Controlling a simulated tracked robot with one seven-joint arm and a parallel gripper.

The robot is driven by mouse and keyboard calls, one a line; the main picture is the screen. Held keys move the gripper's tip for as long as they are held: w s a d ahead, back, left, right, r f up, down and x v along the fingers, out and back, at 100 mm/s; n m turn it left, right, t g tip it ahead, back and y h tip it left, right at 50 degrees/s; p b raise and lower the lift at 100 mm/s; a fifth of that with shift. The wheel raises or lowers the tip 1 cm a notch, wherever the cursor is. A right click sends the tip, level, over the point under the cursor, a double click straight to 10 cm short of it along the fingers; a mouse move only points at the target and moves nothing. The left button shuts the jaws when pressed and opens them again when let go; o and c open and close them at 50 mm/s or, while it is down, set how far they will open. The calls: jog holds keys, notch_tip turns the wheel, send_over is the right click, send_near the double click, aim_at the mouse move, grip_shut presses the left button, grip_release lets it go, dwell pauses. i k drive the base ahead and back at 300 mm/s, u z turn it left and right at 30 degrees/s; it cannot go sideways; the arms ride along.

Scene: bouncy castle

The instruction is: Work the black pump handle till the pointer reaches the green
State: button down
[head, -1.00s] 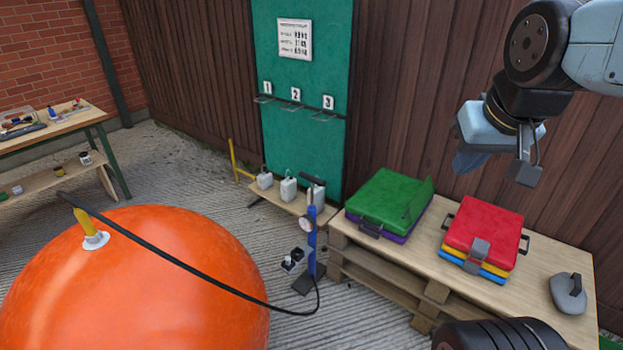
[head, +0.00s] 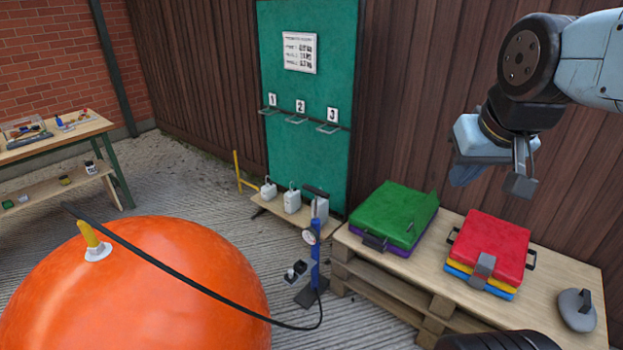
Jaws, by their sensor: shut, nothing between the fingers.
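The blue upright pump (head: 315,262) stands on the ground in the middle, beside the pallet table. Its black T-shaped handle (head: 316,191) is at the top. A round white gauge (head: 309,237) is on its upper part; the pointer and any green zone are too small to read. A black hose (head: 190,287) runs from the pump's foot over the big orange ball (head: 150,300) towards its yellow-and-white valve (head: 94,242). My gripper (head: 466,174) hangs in the upper right, shut and empty, well to the right of the handle and apart from it.
The pallet table (head: 400,270) stands to the right of the pump, with a green case (head: 392,212), a red case (head: 490,245) and a grey weight (head: 577,309). Pale jugs (head: 292,202) stand behind the pump. A workbench (head: 60,138) is far left.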

aim_at(308, 188)
jog(key=u, duration=0.2)
jog(key=i, duration=1.3)
jog(key=z, duration=0.25)
